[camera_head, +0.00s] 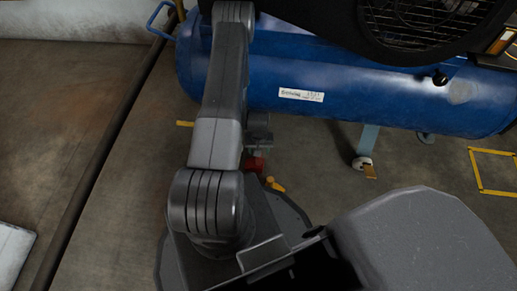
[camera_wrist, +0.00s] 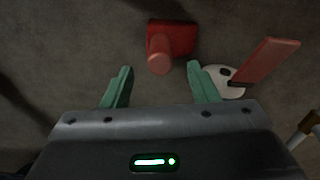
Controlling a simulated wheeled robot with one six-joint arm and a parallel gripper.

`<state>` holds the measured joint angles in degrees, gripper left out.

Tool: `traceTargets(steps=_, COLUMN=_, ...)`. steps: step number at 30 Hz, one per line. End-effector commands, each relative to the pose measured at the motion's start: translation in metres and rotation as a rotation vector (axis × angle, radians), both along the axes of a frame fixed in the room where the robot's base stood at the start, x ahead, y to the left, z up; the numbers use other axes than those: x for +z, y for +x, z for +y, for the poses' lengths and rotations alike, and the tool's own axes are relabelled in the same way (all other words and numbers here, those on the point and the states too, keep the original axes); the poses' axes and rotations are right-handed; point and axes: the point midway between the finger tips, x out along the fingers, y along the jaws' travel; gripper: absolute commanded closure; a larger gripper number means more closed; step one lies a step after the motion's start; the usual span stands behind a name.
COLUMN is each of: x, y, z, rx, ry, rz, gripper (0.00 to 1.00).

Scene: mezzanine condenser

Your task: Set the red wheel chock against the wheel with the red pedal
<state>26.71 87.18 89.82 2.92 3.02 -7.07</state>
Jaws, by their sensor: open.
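The red wheel chock (camera_wrist: 178,38) lies on the floor in the wrist view, with a rounded red knob or handle (camera_wrist: 159,55) towards me. My gripper (camera_wrist: 160,84) is open, its two green fingers apart and nothing between them. The chock is just beyond the fingertips, roughly centred between them. A white wheel (camera_wrist: 218,78) with a red pedal (camera_wrist: 268,61) stands right of the chock, partly behind the right finger. In the head view a red piece (camera_head: 254,164), probably the chock, shows beside my arm; my fingers and the red-pedal wheel cannot be made out there.
A blue tank (camera_head: 350,98) with a dark fan housing (camera_head: 425,28) stands above the floor at the back. Another yellow-orange piece (camera_head: 274,184) is near my base. Yellow floor marks (camera_head: 480,170) lie at right.

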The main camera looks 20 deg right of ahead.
Motion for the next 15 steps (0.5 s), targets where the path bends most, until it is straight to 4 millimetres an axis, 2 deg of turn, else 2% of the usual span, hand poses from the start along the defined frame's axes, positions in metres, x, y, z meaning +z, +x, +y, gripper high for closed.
traceTargets(steps=4, x=-0.013, y=-0.001, z=0.0, rx=0.0, ry=0.001, rz=0.002, gripper=0.46)
traceTargets(steps=15, x=-0.066, y=0.0, z=0.0, rx=-0.001, ry=0.001, rz=0.0, gripper=0.46)
